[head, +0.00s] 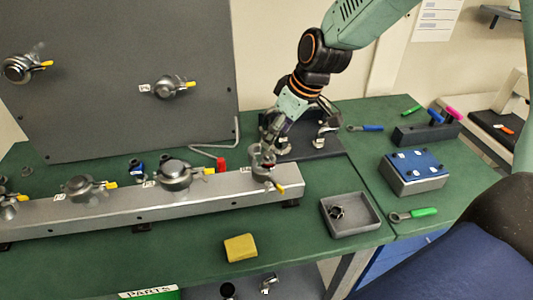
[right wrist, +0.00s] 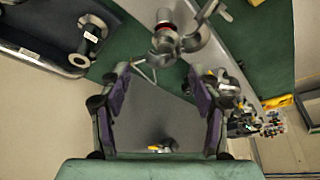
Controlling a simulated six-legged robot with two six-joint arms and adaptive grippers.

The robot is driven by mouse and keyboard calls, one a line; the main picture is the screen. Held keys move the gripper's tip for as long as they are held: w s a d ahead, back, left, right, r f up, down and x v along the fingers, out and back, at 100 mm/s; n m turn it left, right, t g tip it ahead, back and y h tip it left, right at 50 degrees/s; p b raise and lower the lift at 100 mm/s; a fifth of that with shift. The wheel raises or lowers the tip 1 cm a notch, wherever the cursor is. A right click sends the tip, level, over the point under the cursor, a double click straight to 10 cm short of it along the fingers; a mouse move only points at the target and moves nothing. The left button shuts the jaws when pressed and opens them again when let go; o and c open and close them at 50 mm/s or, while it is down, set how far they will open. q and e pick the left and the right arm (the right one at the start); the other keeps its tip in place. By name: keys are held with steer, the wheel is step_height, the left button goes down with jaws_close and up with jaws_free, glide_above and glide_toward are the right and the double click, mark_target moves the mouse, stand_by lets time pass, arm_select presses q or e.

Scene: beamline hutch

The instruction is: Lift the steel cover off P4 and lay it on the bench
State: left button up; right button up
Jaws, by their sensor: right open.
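A long steel rail (head: 130,208) lies along the green bench (head: 310,255) and carries several round ports with yellow-tipped clamps. The rightmost port (head: 260,173), probably P4, has its clamp handle (head: 281,188) sticking out to the right. Its label is too small to read. My right gripper (head: 268,150) is just above this port and hides much of its top; I cannot tell whether the steel cover is on it. In the right wrist view the jaws (right wrist: 160,100) are open with nothing between them. A port with a red ring (right wrist: 165,28) shows beyond the fingertips. My left gripper is out of view.
A grey tray (head: 372,226) holding a small metal part stands right of the rail. A yellow block (head: 240,248) lies in front. A dark stand (head: 310,146) with metal parts and a red-ended bent rod (head: 215,151) are behind. Bare bench lies between block and tray.

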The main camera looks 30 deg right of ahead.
mark_target(268, 153)
steer(key=x, duration=0.2)
steer(key=s+b+x, duration=0.1)
steer(key=x, duration=0.2)
steer(key=shift+a+f, duration=0.2)
steer(key=shift+f, duration=0.15)
steer(key=shift+w+f, duration=0.3)
steer(key=shift+f, duration=0.1)
steer(key=shift+s+a+r, duration=0.1)
steer(key=shift+r, duration=0.05)
steer(key=shift+s+a+r, duration=0.1)
steer(key=shift+s+r, duration=0.05)
steer(key=shift+s, duration=0.1)
steer(key=shift+c, duration=1.4)
steer(key=shift+w+d, duration=0.2)
steer(key=shift+w, duration=0.1)
steer(key=c, duration=0.6)
steer(key=shift+s+a, duration=0.1)
steer(key=shift+s, duration=0.05)
steer(key=c, duration=0.4)
